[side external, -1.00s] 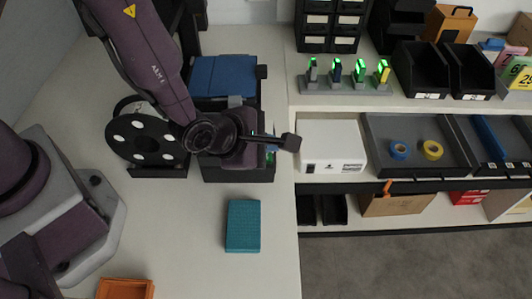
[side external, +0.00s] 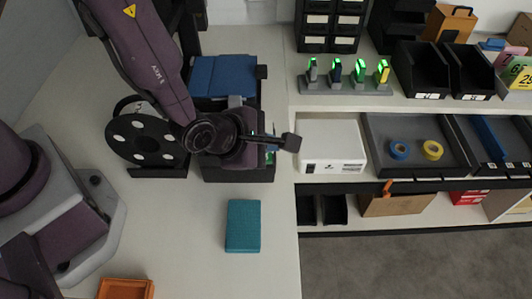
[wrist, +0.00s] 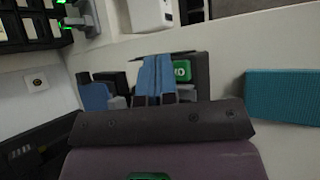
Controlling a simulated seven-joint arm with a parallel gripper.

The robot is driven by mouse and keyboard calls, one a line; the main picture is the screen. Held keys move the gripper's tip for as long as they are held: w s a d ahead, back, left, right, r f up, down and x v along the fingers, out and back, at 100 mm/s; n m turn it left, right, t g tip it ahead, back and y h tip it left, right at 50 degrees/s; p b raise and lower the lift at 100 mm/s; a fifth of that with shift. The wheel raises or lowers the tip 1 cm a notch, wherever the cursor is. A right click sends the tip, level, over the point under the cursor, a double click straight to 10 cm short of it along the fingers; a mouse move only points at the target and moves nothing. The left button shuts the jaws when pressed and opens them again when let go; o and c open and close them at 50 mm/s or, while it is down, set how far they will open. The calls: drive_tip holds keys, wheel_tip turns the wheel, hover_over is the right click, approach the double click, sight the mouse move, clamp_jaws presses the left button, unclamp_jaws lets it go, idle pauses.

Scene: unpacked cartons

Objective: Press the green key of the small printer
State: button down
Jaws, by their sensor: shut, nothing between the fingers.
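The small printer looks to be the dark unit (side external: 240,173) beneath my wrist in the side external view; my arm covers much of its top. In the wrist view, part of a dark body (wrist: 201,62) shows with the green key (wrist: 183,71), which bears pale marks. My gripper (wrist: 156,60) has blue fingers closed together, with nothing between them. The fingertips appear just left of the green key in the wrist view, over the dark unit. I cannot tell whether they touch it. In the side external view the fingers are mostly hidden behind my wrist.
A teal block (side external: 243,226) lies on the table in front, with clear table around it. A black reel (side external: 147,139) stands to the left, and a blue-topped item (side external: 223,76) is behind. A white box (side external: 331,144) sits on the shelf to the right.

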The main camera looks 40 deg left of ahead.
drive_tip(key=shift+f, duration=0.15)
drive_tip(key=shift+f, duration=0.3)
drive_tip(key=shift+f, duration=0.5)
idle(0.6)
idle(0.4)
drive_tip(key=shift+r, duration=0.95)
drive_tip(key=shift+r, duration=2.5)
